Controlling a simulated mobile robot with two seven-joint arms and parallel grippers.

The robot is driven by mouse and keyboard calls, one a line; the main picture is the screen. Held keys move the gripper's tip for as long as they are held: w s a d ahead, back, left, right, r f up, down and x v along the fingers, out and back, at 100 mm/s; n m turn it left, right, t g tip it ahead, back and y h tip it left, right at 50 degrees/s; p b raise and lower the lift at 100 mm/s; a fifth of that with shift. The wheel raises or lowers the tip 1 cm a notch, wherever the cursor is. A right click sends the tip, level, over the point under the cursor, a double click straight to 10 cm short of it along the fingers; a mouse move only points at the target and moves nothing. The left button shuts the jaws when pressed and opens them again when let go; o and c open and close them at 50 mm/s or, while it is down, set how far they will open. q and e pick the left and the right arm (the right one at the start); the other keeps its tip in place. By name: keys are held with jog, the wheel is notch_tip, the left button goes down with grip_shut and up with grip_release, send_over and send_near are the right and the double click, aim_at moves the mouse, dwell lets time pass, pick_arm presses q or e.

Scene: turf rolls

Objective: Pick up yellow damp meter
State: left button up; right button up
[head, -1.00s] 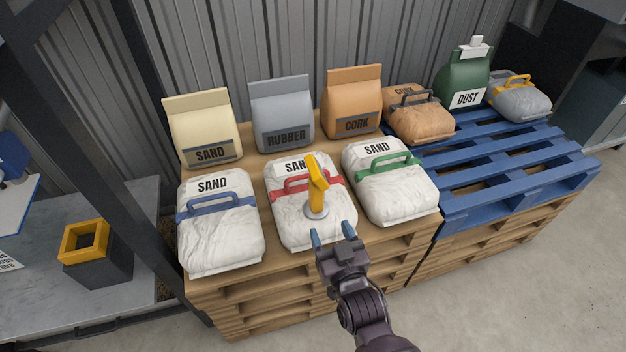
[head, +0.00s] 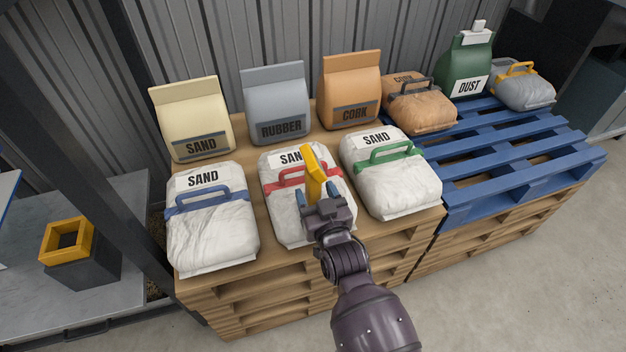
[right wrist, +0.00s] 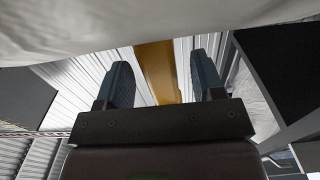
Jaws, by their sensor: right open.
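The yellow damp meter (head: 314,172) stands upright on the white sand bag with the red handle (head: 285,222). Its lower part is hidden behind my right gripper in the head view. My right gripper (head: 318,197) is open, with one blue fingertip on each side of the meter. In the right wrist view the yellow meter (right wrist: 157,68) shows between the two open fingers (right wrist: 160,82). I cannot tell whether either finger touches it. My left gripper is not in view.
Sand bags with a blue handle (head: 212,232) and a green handle (head: 400,185) flank the middle bag on the wooden pallet stack (head: 260,287). Rubber (head: 278,98) and cork (head: 350,90) bags stand behind. A blue pallet (head: 500,160) is at right.

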jog(key=shift+x, duration=0.95)
jog(key=shift+r, duration=0.1)
grip_shut()
